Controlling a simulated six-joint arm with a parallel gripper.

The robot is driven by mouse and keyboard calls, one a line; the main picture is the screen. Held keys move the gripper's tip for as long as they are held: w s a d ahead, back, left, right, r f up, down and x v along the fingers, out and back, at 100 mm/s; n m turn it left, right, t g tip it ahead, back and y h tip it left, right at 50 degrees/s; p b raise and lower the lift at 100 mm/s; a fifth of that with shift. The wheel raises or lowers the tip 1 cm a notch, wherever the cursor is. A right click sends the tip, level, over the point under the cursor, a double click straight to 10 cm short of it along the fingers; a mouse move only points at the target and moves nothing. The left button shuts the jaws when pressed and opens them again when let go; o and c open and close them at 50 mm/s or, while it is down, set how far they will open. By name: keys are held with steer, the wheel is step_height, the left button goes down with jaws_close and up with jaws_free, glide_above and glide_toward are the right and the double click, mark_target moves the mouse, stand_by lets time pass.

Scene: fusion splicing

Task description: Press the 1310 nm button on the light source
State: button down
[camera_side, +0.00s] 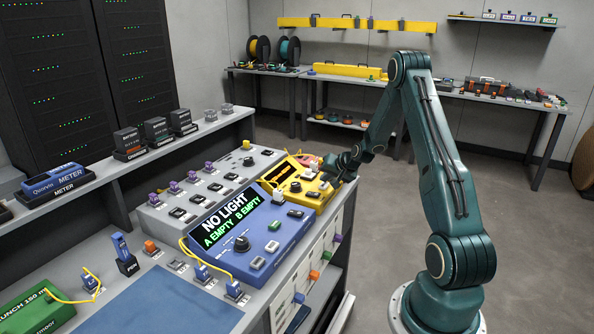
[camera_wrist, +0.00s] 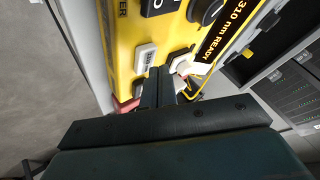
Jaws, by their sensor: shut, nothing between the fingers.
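The light source is a yellow box (camera_side: 312,199) at the right end of the bench in the side view. Its yellow face (camera_wrist: 125,35) fills the upper middle of the wrist view, with a display (camera_wrist: 222,35) reading "1310 nm READY". A pale button (camera_wrist: 145,57) with small dark print, too small to read surely, sits just beyond my fingertips. My gripper (camera_wrist: 158,76) is shut and empty, its tips close to that button; whether they touch I cannot tell. In the side view my gripper (camera_side: 335,166) is at the box's right end, its tips partly hidden.
A blue device (camera_side: 262,235) with a "NO LIGHT A EMPTY B EMPTY" screen stands left of the light source. In the wrist view, a white connector (camera_wrist: 183,64) with a yellow cable is beside my fingers, and a dark knob (camera_wrist: 206,12) lies beyond.

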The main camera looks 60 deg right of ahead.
mark_target(325, 186)
steer(key=shift+r, duration=0.35)
steer(key=shift+r, duration=2.5)
steer(key=shift+w+a+r, duration=0.1)
steer(key=shift+a, duration=0.05)
steer(key=a+r+n+y, duration=0.1)
steer(key=a+r+n, duration=0.1)
steer(key=a+r, duration=0.45)
steer(key=s+a+r+n+g+y, duration=0.1)
steer(key=a+r+n, duration=0.25)
steer(key=a, duration=0.65)
steer(key=a+r+n, duration=0.2)
steer(key=a+r, duration=0.4)
steer(key=a, duration=0.2)
steer(key=s+a+r+n+g+y, duration=0.1)
steer(key=s+a+n, duration=0.2)
steer(key=s+a, duration=0.5)
steer(key=s+a+r+n, duration=0.2)
steer(key=s+a+n, duration=0.1)
steer(key=s+a, duration=0.6)
steer(key=s, duration=0.4)
steer(key=shift+s+g+y, duration=0.35)
steer(key=shift+g+y, duration=0.05)
